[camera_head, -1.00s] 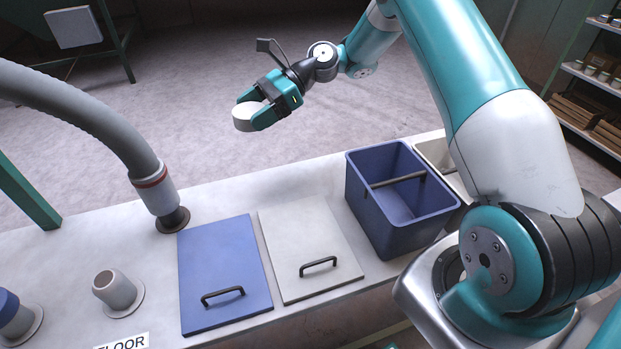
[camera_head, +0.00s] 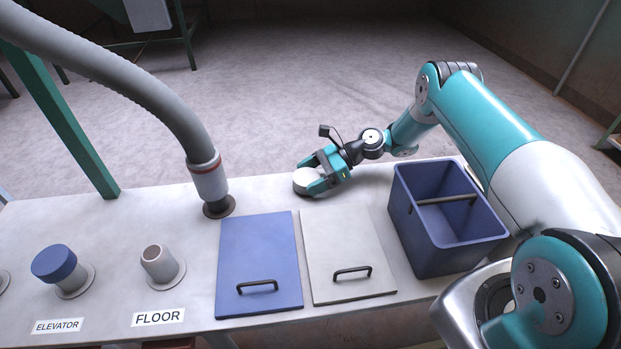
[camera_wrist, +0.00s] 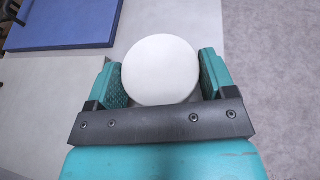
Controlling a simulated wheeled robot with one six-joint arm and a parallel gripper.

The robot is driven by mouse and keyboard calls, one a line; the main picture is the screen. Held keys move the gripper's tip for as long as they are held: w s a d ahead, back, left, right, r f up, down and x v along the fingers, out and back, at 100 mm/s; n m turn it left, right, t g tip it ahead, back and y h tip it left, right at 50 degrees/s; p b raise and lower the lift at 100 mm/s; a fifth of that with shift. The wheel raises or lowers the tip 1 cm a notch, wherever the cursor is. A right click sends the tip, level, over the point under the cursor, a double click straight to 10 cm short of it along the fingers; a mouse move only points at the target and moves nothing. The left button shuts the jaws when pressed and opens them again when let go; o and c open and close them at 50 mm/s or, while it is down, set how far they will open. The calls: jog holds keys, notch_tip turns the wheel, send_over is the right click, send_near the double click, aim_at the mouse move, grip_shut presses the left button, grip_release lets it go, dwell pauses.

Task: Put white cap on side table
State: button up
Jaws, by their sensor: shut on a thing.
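The white cap (camera_head: 306,181) is a short round disc. My gripper (camera_head: 313,181) is shut on it, with one teal finger on each side. In the wrist view the white cap (camera_wrist: 161,70) sits between the two fingers of my gripper (camera_wrist: 162,78), its flat round face toward the camera. In the head view the cap is at the far edge of the pale table (camera_head: 265,195), behind the white lid. I cannot tell whether it touches the surface or is held just above it.
A blue lid (camera_head: 259,262) and a white lid (camera_head: 347,252) with black handles lie on the table. A blue bin (camera_head: 445,238) stands at right. A grey hose (camera_head: 207,180), an open pipe labelled FLOOR (camera_head: 159,264) and a blue-capped pipe (camera_head: 58,265) stand at left.

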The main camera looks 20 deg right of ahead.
jog(key=shift+f, duration=0.45)
jog(key=shift+f, duration=0.15)
jog(key=o, duration=0.8)
jog(key=shift+o, duration=0.2)
